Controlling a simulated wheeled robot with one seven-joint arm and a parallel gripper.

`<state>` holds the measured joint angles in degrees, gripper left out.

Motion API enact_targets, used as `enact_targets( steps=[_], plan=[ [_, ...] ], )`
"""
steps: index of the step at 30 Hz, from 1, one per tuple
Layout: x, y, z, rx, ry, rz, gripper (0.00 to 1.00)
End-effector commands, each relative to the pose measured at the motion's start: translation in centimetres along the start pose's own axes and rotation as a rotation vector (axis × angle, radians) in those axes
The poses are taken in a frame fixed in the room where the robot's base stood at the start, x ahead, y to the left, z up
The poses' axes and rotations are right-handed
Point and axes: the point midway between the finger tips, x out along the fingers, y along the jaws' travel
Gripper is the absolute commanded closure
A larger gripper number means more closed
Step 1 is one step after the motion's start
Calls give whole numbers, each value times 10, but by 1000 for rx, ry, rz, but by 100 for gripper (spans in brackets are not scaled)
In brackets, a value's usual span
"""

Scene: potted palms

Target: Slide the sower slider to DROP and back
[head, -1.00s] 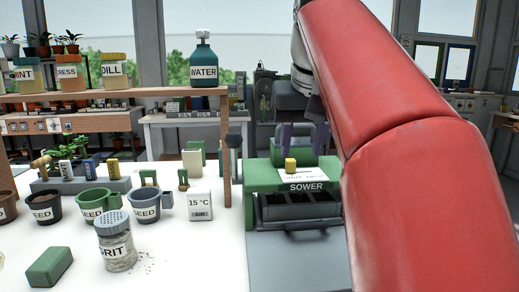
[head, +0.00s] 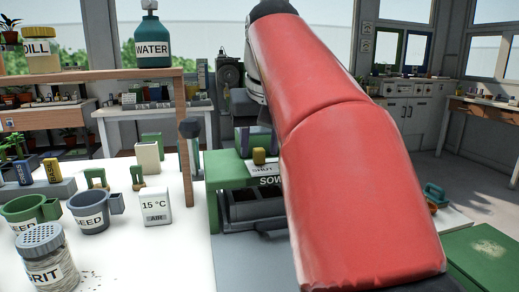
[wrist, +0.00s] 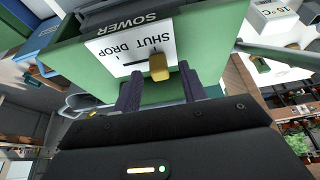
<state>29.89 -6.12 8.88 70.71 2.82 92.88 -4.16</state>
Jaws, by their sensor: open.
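The green sower (head: 228,168) stands at the right end of the white bench, partly hidden by my red arm. Its yellow slider knob (head: 258,156) is at the SHUT end of the white SHUT–DROP label, as the wrist view (wrist: 158,67) also shows. The label (wrist: 120,52) appears upside down there, with DROP to the left. My gripper (wrist: 160,78) is open, its two purple fingers on either side of the knob with gaps visible; whether the knob lies fully between the tips I cannot tell. In the head view my arm hides much of the gripper.
A dark tray (head: 255,205) sits in the sower's lower front. A 15 °C air meter (head: 156,206), a seed mug (head: 90,211) and a grit shaker (head: 42,258) stand to the left. A wooden shelf post (head: 187,140) rises close to the sower's left side.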

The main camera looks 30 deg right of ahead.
Motion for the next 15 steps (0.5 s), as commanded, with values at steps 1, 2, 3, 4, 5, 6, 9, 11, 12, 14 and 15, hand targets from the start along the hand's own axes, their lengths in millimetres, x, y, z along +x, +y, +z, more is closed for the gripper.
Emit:
enact_targets(
  steps=[1,2,3,4,5,6,9,11,12,14,15],
  plan=[
    [3,0,1,0,-1,0,58],
    [4,0,0,0,-1,0,58],
    [5,0,0,0,-1,0,58],
    [5,0,0,0,-1,0,58],
    [5,0,0,0,-1,0,58],
    [5,0,0,0,0,0,58],
    [5,0,0,0,0,0,58],
    [5,0,0,0,0,0,63],
    [5,0,0,0,0,0,69],
    [5,0,0,0,0,0,76],
    [5,0,0,0,0,0,82]
  ],
)
